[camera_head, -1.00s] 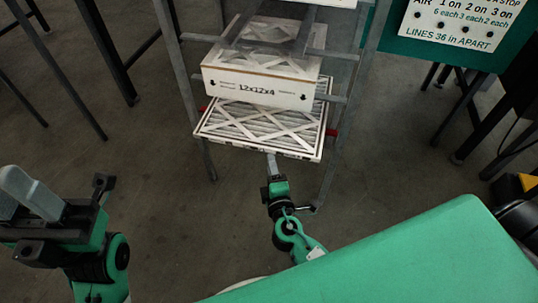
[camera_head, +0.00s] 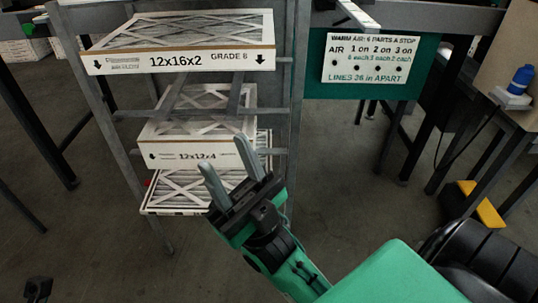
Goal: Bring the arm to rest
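My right gripper (camera_head: 224,152) is raised in front of the rack. Its two pale fingers are spread apart with nothing between them, and they overlap the lower filter boxes in the picture; I cannot tell any contact. Only a small dark piece, seemingly of my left gripper (camera_head: 38,288), shows at the bottom left edge; its fingers are out of view. Boxed filters stand on the rack: one marked 12x16x2 (camera_head: 180,60) on top, one marked 12x12x4 (camera_head: 190,155) below it, and a flat filter (camera_head: 175,195) lowest, partly hidden by my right gripper.
The grey metal rack (camera_head: 105,125) stands close ahead. A green board with a white sign (camera_head: 370,60) hangs to its right. A table at the far right holds a blue bottle (camera_head: 522,78). A yellow item (camera_head: 482,205) sits lower right. Bare floor (camera_head: 345,200) lies right of the rack.

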